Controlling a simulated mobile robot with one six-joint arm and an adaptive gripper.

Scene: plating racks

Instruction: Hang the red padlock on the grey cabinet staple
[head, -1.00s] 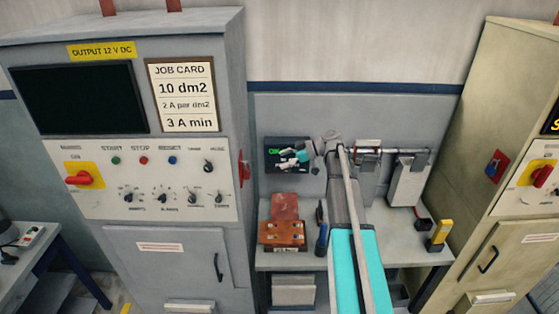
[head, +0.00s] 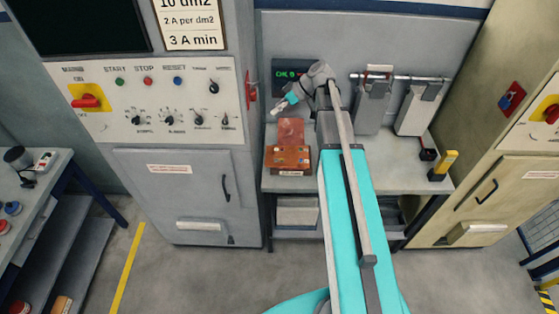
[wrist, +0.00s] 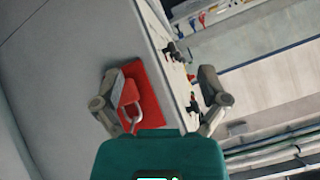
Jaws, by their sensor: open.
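The grey cabinet (head: 185,180) stands at the left in the head view. On its right side is a red plate (head: 251,85), seen there edge-on. In the wrist view the red plate (wrist: 150,90) lies on the cabinet's side face. The red padlock (wrist: 128,93) with its grey shackle (wrist: 134,113) is against this plate, close to one finger. The staple itself is hidden, and I cannot tell whether the shackle goes round it. My gripper (wrist: 160,90) is open, its fingers wide apart. In the head view my gripper (head: 277,106) is just right of the cabinet.
A bench (head: 400,170) with a copper-coloured box (head: 287,157), a rail (head: 400,77) and a yellow-black tool (head: 443,165) lies right of the cabinet. A beige cabinet (head: 500,190) with a blue padlock (head: 507,99) stands farther right. Floor is clear in front.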

